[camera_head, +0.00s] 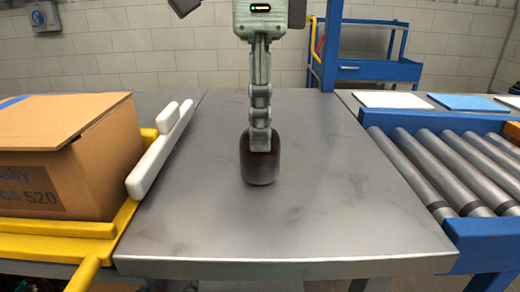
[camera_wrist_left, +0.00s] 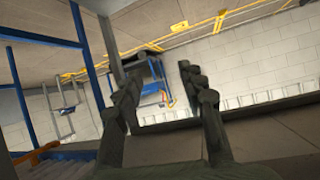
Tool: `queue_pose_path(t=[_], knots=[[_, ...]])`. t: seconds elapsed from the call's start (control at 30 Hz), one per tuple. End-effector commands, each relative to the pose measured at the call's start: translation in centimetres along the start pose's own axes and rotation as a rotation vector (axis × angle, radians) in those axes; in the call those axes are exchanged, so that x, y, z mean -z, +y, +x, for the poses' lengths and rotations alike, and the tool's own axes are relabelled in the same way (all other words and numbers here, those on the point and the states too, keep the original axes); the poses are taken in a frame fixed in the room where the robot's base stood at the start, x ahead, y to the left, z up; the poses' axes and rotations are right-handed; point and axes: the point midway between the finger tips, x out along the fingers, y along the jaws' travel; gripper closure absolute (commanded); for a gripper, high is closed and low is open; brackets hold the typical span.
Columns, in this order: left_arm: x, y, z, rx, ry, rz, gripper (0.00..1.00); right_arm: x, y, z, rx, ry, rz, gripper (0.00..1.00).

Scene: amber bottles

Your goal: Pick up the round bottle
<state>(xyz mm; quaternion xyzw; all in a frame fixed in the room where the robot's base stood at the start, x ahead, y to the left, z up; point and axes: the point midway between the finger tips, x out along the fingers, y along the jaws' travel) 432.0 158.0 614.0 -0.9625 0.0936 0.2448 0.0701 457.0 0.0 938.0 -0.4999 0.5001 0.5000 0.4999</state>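The round bottle (camera_head: 260,170) is dark amber and stands upright on the grey metal table (camera_head: 300,225), near its middle. My right gripper (camera_head: 260,145) points straight down over it in the head view. Its near finger overlaps the upper part of the bottle and hides the neck and cap. The gripper is seen edge-on, so its opening and any grip on the bottle cannot be made out. My left gripper (camera_wrist_left: 158,82) shows in the left wrist view with its fingers apart and nothing between them. It is not in the head view.
A cardboard box (camera_head: 60,150) sits in a yellow frame at the left, beside a white rail (camera_head: 155,160). A roller conveyor (camera_head: 440,170) with blue sides runs along the right. A blue cart (camera_head: 370,70) stands behind. The table around the bottle is clear.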

Motion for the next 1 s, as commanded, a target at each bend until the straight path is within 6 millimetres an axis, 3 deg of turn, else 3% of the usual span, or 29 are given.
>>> queue_pose_path(t=[0.03,0.23,0.57,0.7,0.87,1.0], knots=[[0.0,0.0,0.0,0.0,0.0,0.0,0.6,0.0,0.0,0.0,0.0,0.0,0.0,0.65],[0.0,0.0,0.0,0.001,0.0,0.0,0.6,0.0,0.0,0.0,0.0,0.0,0.0,0.88],[-0.1,-0.1,0.0,0.001,-0.006,0.0,0.6,-0.1,0.0,-0.5,0.001,-0.001,0.0,0.88],[-0.6,-0.3,-0.1,0.007,-0.036,0.001,0.6,-0.1,0.0,-1.9,0.002,-0.002,0.0,0.88],[-2.7,-1.4,-0.6,0.03,-0.133,0.007,0.6,-0.1,0.0,-4.6,0.002,-0.003,0.001,0.88],[-4.5,-2.4,-1.2,0.05,-0.221,0.009,0.6,-3.5,0.7,-6.3,0.001,0.0,-0.004,0.88]])
